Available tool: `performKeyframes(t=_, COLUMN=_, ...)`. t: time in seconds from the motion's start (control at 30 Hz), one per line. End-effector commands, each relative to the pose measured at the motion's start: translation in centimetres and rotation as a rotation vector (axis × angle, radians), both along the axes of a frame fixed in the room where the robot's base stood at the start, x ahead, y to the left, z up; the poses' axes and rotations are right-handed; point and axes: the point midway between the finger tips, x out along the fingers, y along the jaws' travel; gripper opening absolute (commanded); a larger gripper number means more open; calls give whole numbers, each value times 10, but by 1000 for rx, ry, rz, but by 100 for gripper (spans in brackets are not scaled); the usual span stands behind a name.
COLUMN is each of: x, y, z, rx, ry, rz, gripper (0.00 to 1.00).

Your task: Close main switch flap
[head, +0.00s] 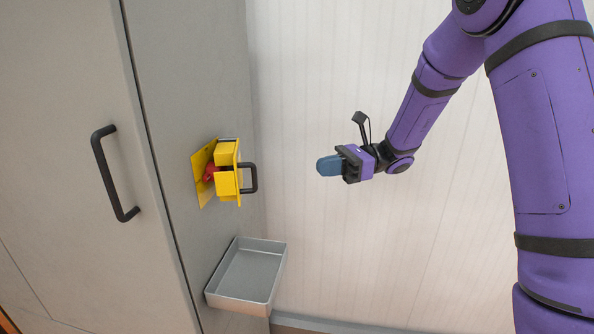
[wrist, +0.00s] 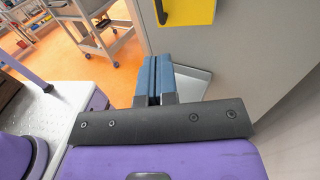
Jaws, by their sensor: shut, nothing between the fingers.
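The main switch is a yellow box with a red part (head: 209,173) inside, mounted on the side of the grey cabinet. Its yellow flap (head: 227,172) with a black handle (head: 249,178) stands swung out from the yellow back plate (head: 201,174), so the flap is open. In the wrist view the yellow flap (wrist: 190,12) shows at the top, with part of the black handle (wrist: 161,11). My gripper (head: 322,166) is shut and empty, in the air to the right of the handle and apart from it. Its blue fingers (wrist: 154,80) lie side by side in the wrist view.
A grey metal tray (head: 247,272) is fixed to the cabinet side below the switch. The cabinet door (head: 70,130) has a black handle (head: 114,173). Open air lies between my gripper and the flap. A grey cart (wrist: 100,32) stands far off on the orange floor.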

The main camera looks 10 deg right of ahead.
Motion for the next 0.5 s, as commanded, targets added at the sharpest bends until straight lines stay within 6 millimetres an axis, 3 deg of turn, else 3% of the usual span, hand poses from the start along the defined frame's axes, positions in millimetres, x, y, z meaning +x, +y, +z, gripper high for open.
performKeyframes(t=0.5, x=-16, y=92, z=-2, rx=-2, ry=2, rz=6, gripper=0)
